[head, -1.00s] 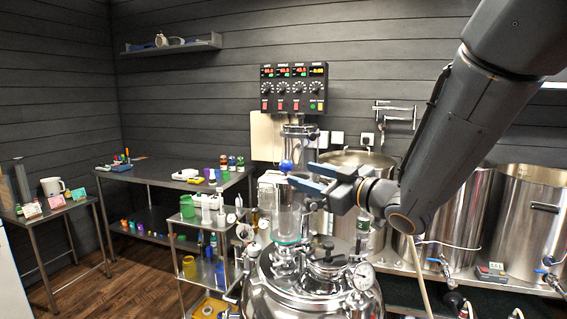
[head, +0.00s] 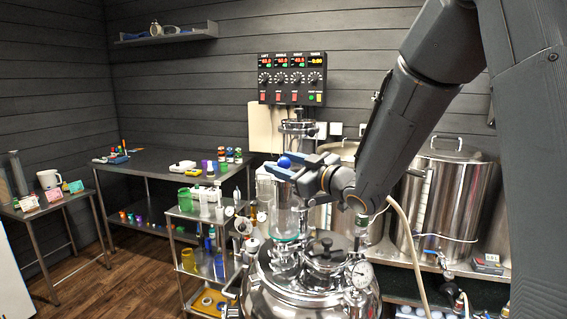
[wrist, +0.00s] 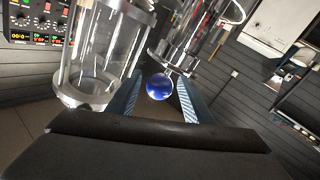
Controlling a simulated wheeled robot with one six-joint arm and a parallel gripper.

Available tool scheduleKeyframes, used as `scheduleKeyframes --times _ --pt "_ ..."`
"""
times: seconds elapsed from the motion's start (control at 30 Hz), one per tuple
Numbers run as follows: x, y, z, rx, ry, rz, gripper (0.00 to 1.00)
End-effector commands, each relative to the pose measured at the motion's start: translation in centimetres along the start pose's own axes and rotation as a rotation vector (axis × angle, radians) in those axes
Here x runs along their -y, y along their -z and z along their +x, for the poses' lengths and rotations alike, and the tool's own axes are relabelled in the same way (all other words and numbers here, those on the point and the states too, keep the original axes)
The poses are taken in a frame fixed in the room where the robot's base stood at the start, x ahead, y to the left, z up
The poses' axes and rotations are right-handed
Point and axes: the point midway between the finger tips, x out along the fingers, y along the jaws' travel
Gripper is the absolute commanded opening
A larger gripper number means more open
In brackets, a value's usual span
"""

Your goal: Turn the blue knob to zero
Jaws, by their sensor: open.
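The blue knob is a round blue ball (head: 284,162) at the upper part of the glass and steel apparatus in the middle of the head view. In the wrist view the knob (wrist: 159,87) shows between my two blue fingers, near their tips. My gripper (head: 288,166) is open, with a finger to each side of the knob. It also shows in the wrist view (wrist: 158,92). I cannot tell whether either finger touches the knob. No scale or zero mark on the knob can be made out.
A glass cylinder (wrist: 92,55) stands close to the left of my fingers. Steel rods and a ring (wrist: 205,30) rise behind the knob. A steel vessel with a gauge (head: 361,274) lies below. A control panel (head: 292,78) hangs on the wall behind.

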Motion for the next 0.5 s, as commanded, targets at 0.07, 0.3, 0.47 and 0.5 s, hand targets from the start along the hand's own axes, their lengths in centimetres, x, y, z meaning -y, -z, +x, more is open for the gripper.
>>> scheduleKeyframes --times 0.07,0.3,0.47,0.5 --pt "-0.03 -0.02 -0.02 0.0 -0.001 0.0 0.46" --pt "-0.06 -0.03 -0.05 0.0 -0.001 0.0 0.17" --pt "-0.08 -0.03 -0.06 0.0 -0.001 0.0 0.05" --pt "-0.1 -0.03 -0.07 -0.001 0.001 0.0 0.05"
